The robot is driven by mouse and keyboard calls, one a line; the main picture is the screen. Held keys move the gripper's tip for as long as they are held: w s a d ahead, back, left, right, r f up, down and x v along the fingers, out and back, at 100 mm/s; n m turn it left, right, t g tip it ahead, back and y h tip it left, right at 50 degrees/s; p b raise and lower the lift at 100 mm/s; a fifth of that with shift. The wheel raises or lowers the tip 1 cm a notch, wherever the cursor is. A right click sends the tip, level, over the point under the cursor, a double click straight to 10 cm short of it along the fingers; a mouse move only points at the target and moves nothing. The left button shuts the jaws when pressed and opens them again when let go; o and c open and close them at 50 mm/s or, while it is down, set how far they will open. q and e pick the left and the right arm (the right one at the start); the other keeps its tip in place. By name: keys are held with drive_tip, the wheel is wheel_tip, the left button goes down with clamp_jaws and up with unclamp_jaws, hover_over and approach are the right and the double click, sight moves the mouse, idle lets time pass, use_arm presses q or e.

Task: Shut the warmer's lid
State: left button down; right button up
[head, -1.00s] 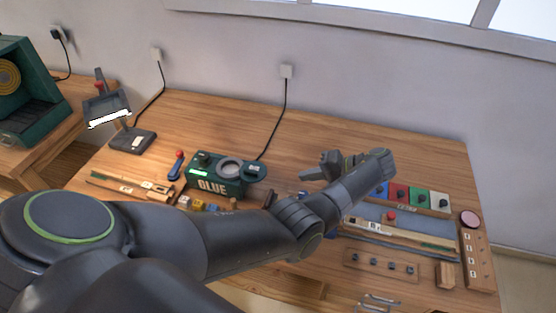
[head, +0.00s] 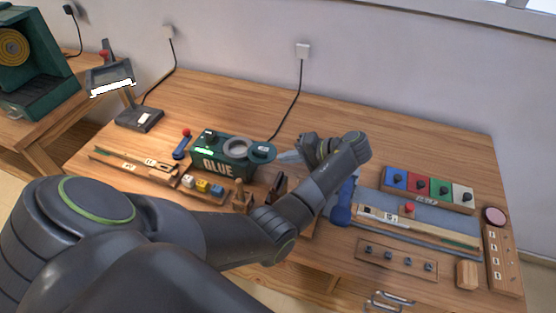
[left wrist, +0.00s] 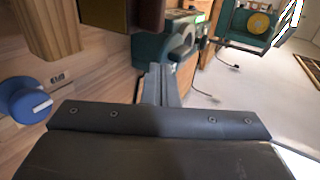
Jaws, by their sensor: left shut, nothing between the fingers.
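The green glue warmer (head: 217,168) stands on the bench, marked with letters that read like "GLUE". Its round grey pot opening (head: 237,147) is uncovered on top. The dark green disc-shaped lid (head: 262,151) sits swung out at the warmer's right end. My left gripper (head: 286,156) is shut and empty, its tips just right of the lid; I cannot tell whether they touch. In the left wrist view the shut fingers (left wrist: 158,84) point at the warmer's green body (left wrist: 182,26) and grey ring. My right gripper is not in view.
Wooden tools (head: 241,198) and a block with coloured cubes (head: 203,187) lie in front of the warmer. A red-knobbed blue lever (head: 182,146) stands to its left. A cable runs behind to the wall. Bare bench lies behind my gripper. A colour-tile tray (head: 428,190) is at right.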

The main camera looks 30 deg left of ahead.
sight(250, 153)
use_arm(q)
drive_tip(key=shift+s+a+r, duration=0.15)
drive_tip(key=shift+a, duration=0.55)
drive_tip(key=shift+a+p, duration=0.4)
drive_tip(key=shift+p, duration=0.05)
drive_tip(key=shift+s+a, duration=0.1)
drive_tip(key=shift+a, duration=0.25)
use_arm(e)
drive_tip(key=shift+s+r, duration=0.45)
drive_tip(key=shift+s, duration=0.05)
